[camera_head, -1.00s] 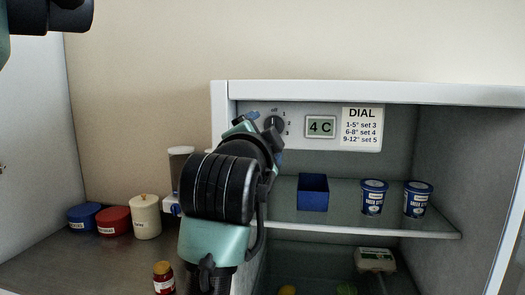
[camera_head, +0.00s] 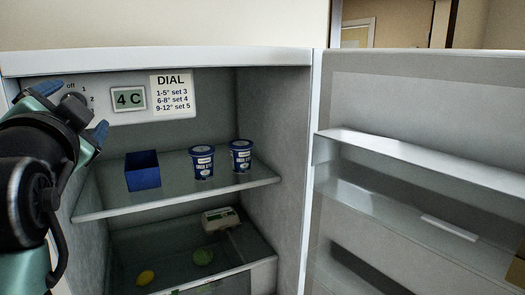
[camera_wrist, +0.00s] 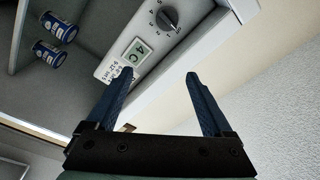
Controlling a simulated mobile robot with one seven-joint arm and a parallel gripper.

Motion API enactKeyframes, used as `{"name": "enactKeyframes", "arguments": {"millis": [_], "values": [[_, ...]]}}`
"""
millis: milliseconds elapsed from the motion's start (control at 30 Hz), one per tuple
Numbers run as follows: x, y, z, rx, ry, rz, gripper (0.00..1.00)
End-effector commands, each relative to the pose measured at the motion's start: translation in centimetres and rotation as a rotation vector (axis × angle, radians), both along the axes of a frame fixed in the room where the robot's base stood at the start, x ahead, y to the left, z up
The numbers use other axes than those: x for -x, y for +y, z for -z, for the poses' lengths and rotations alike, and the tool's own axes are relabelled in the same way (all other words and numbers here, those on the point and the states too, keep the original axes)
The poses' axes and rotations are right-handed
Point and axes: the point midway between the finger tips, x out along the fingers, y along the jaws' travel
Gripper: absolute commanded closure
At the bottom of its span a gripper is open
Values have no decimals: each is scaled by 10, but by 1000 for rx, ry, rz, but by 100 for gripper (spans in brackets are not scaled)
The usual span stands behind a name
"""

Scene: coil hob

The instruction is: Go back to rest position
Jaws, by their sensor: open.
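My gripper (camera_head: 70,108) is at the left of the head view, in front of the fridge's control panel. In the wrist view its two blue fingers (camera_wrist: 158,75) stand apart with nothing between them. The control panel has a dark dial (camera_wrist: 167,18), which my gripper and arm partly cover in the head view. Beside it are a display (camera_head: 129,98) reading 4 C and a DIAL label (camera_head: 174,91) listing settings. The fingers appear apart from the dial.
The fridge door (camera_head: 420,110) stands open at the right, with door shelves (camera_head: 410,200). A glass shelf (camera_head: 110,205) holds a blue box (camera_head: 142,170) and two blue tubs (camera_head: 202,162). Below are a carton (camera_head: 220,218), a green round item (camera_head: 203,256) and a yellow one (camera_head: 145,277).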

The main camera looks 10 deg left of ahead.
Motion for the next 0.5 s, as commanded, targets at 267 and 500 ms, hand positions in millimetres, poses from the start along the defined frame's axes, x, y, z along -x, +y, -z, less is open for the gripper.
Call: {"name": "enactKeyframes", "arguments": {"millis": [267, 500], "values": [[27, -192, -50, 328, -532, 430, 15], [101, -281, -80, 610, -821, 760, 15]]}}
